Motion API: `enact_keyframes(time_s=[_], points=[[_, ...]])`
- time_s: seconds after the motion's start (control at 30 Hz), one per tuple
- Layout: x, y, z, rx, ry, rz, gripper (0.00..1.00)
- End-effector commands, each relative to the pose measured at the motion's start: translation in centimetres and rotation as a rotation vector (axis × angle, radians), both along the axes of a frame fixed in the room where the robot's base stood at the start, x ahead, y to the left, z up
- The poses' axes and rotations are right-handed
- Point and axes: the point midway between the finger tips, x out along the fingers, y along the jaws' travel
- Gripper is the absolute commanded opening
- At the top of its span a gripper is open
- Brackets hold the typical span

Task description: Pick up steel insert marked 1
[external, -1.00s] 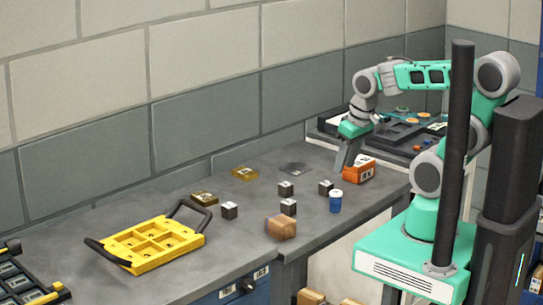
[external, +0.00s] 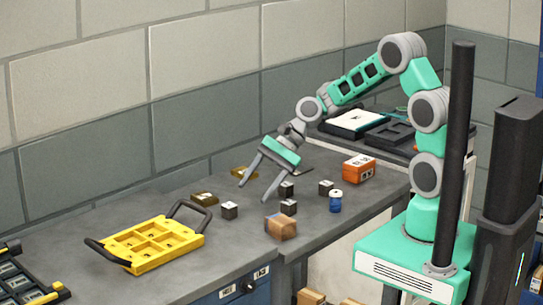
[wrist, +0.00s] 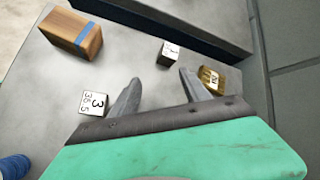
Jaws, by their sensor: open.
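My gripper (external: 254,192) is open and empty above the bench, its two fingers apart and pointing down. In the wrist view, a small steel cube (wrist: 165,56) with a white marked top lies beyond the gap between the fingertips (wrist: 160,77); its mark is too small to read surely. Another steel cube, marked 3 (wrist: 94,102), lies left of the left finger. In the external view, several such cubes stand on the bench: one left of the gripper (external: 229,210), others to its right (external: 286,189), (external: 288,207), (external: 326,187). Their marks are unreadable there.
A brown block (external: 281,227) sits at the bench's front edge, with a blue jar (external: 335,201) and orange box (external: 359,168) to its right. A brass block (wrist: 211,80) lies by the right finger. A yellow carrier (external: 150,247) with black handles stands at left.

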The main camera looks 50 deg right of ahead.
Motion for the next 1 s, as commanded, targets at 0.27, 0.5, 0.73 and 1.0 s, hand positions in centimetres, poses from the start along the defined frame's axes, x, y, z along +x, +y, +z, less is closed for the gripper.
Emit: enact_keyframes(time_s=[0.27, 0.5, 0.73, 1.0], points=[[1.5, 4.0, -1.5, 0.428, 0.523, -0.264, 0.55], [1.6, 6.9, -2.5, 0.441, 0.547, -0.27, 0.55], [2.1, 10.5, -4.1, 0.439, 0.548, -0.268, 0.55], [2.3, 11.2, -4.5, 0.439, 0.544, -0.273, 0.55]])
